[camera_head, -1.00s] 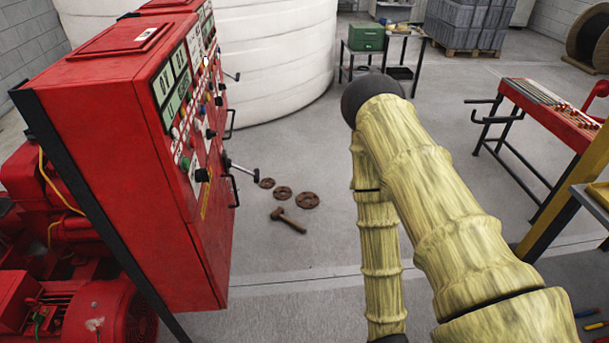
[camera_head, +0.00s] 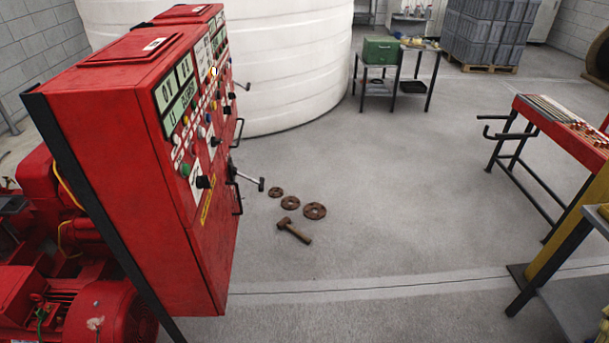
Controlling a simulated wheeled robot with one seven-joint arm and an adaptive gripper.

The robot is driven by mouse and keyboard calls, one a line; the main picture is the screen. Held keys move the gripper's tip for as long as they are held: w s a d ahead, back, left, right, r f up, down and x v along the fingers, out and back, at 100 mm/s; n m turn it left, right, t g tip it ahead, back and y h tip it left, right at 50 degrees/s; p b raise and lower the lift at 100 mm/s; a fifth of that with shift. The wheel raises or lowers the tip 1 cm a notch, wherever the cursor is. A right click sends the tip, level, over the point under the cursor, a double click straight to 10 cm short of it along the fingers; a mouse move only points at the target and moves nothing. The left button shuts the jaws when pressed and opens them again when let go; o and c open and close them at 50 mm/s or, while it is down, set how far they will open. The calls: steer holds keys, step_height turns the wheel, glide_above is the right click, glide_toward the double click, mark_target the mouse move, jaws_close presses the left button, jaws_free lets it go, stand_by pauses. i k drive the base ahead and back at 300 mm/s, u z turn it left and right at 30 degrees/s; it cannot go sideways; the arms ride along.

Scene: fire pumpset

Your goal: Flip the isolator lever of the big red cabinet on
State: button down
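The big red cabinet (camera_head: 120,150) stands at the left, seen from its side, with its front panel facing right at a steep angle. A lever with a grey rod and a dark end (camera_head: 249,181) sticks out to the right from low on the front. A black rotary handle (camera_head: 205,182) sits on a white plate on the same panel. I cannot tell for sure which is the isolator lever, nor its on or off position. My gripper and arm are not in view.
A hammer (camera_head: 294,231) and rusty rings (camera_head: 314,211) lie on the floor right of the cabinet. A red-topped table (camera_head: 565,125) and a yellow post (camera_head: 570,220) stand at the right. A white tank (camera_head: 290,60) is behind.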

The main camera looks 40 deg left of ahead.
mark_target(261, 181)
steer(key=z, duration=0.05)
steer(key=i, duration=1.6)
steer(key=u, duration=1.35)
steer(key=k, duration=1.1)
steer(key=u, duration=0.9)
